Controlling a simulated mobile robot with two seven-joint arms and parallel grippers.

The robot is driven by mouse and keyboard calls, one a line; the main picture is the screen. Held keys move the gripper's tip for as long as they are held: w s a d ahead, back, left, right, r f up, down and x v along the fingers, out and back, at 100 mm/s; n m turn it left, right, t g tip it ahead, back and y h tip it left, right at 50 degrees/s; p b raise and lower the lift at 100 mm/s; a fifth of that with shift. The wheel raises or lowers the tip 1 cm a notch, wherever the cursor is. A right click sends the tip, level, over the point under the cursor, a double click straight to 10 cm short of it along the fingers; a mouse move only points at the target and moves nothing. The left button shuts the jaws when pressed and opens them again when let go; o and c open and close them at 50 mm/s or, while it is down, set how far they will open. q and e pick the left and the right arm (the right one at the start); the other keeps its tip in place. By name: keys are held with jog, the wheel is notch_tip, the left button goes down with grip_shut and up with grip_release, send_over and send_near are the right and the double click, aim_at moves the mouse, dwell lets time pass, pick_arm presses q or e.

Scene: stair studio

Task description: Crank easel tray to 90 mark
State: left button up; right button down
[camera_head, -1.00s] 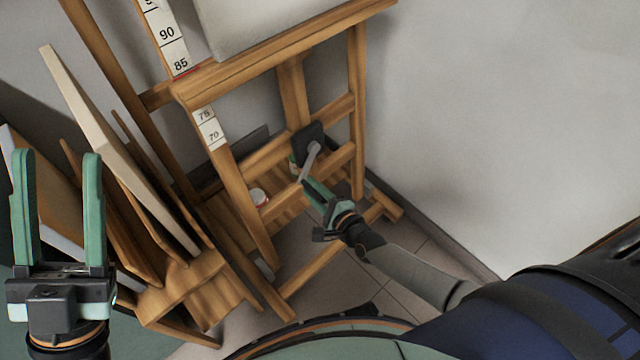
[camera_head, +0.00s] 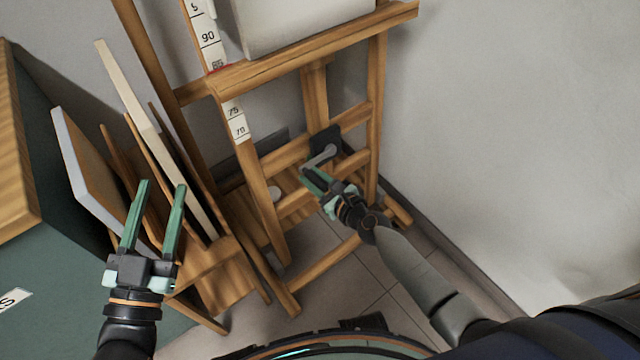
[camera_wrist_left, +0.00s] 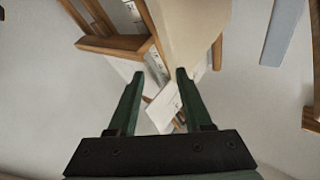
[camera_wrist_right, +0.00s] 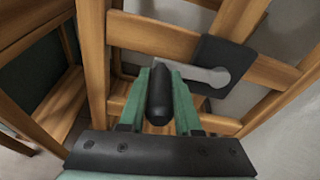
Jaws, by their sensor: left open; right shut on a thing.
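The wooden easel's tray (camera_head: 320,48) crosses the easel with a pale canvas block (camera_head: 300,22) on it. The white number scale (camera_head: 208,38) shows 90 above the tray; the tray's red line (camera_head: 217,69) lies at the 85 label. The grey crank arm (camera_head: 322,157) comes from a black plate (camera_head: 326,140) low on the easel and points down-left. My right gripper (camera_head: 316,182) is shut on the black crank handle (camera_wrist_right: 159,95), between its fingers in the right wrist view. My left gripper (camera_head: 162,185) is open and empty, in front of the leaning boards.
Several boards (camera_head: 85,165) lean in a wooden rack (camera_head: 215,272) left of the easel. A green cabinet (camera_head: 50,270) with a wooden top (camera_head: 15,150) stands at far left. A white wall (camera_head: 510,130) bounds the right. Tiled floor (camera_head: 345,270) shows below the easel.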

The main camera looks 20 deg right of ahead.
aim_at(325, 186)
pick_arm(q)
notch_tip(325, 186, down, 7)
jog(key=n+g+y, duration=0.1)
jog(key=g, duration=0.1)
jog(key=shift+r+g+p, duration=0.2)
jog(key=shift+g+p, duration=0.2)
pick_arm(e)
jog(key=shift+w+a+r+m, duration=0.1)
jog(key=shift+r+m, duration=0.6)
jog(key=shift+r, duration=0.05)
pick_arm(q)
jog(key=shift+w, duration=0.1)
pick_arm(e)
jog(key=c, duration=0.6)
grip_release()
